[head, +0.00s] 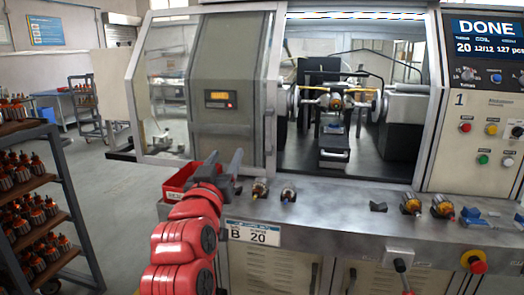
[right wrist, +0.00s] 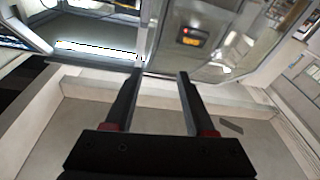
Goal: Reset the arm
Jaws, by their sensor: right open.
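My right gripper (head: 224,166) is raised at the end of my red arm, above the left part of the machine's front ledge (head: 330,215). In the right wrist view its two dark fingers (right wrist: 159,76) stand apart with nothing between them. My left gripper is not in view. Inside the winding machine, an armature (head: 336,101) sits at the centre, seen through the door opening. The display (head: 486,35) reads DONE, 20, 12/12.
A red bin (head: 178,185) stands at the ledge's left end, partly hidden by my arm. Armatures lie on the ledge, two at the left (head: 260,188) and others at the right (head: 411,204). A rack of armatures (head: 65,195) stands at the left, with open floor beside it.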

